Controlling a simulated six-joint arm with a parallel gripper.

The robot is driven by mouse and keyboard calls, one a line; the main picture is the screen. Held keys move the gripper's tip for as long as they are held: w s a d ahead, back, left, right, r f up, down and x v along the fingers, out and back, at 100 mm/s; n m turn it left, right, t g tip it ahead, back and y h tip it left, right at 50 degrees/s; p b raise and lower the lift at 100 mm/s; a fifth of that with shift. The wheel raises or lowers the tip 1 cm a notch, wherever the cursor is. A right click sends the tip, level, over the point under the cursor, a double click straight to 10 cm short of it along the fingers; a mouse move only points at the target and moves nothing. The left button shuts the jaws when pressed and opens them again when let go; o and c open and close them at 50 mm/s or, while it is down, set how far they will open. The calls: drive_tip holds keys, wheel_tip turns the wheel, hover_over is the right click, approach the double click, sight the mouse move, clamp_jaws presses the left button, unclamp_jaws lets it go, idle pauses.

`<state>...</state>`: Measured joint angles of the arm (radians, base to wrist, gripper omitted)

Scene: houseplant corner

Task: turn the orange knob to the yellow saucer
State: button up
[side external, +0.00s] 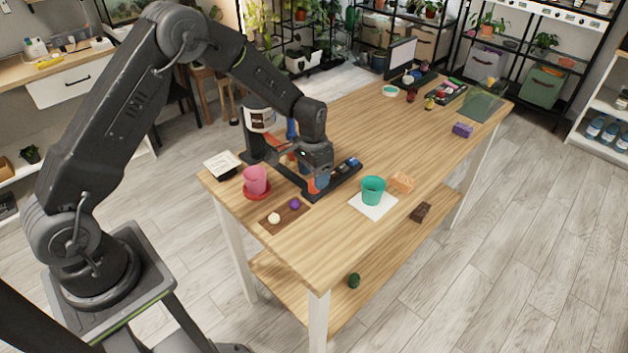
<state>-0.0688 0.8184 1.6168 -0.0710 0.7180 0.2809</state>
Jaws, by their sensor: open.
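My gripper (318,181) points down over the dark rack (344,182) near the left end of the wooden table. It is open. Orange and blue patches show right at its fingertips; I cannot tell whether the orange one is the knob or part of the gripper. Another small orange-red patch shows just left of my wrist, partly hidden by it. I cannot make out a yellow saucer; my arm hides part of the rack.
A teal pot (373,187) stands on a white sheet right of the rack. The table's middle is clear.

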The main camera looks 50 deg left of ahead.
drive_tip(key=shift+f, duration=1.1)
drive_tip(key=shift+c, duration=0.5)
drive_tip(key=c, duration=0.8)
drive_tip(key=shift+c, duration=0.2)
drive_tip(key=shift+n, duration=0.4)
drive_tip(key=n, duration=0.4)
drive_tip(key=shift+n, duration=0.3)
drive_tip(key=n, duration=0.4)
drive_tip(key=shift+s, duration=0.1)
drive_tip(key=shift+n, duration=0.3)
drive_tip(key=shift+d, duration=0.1)
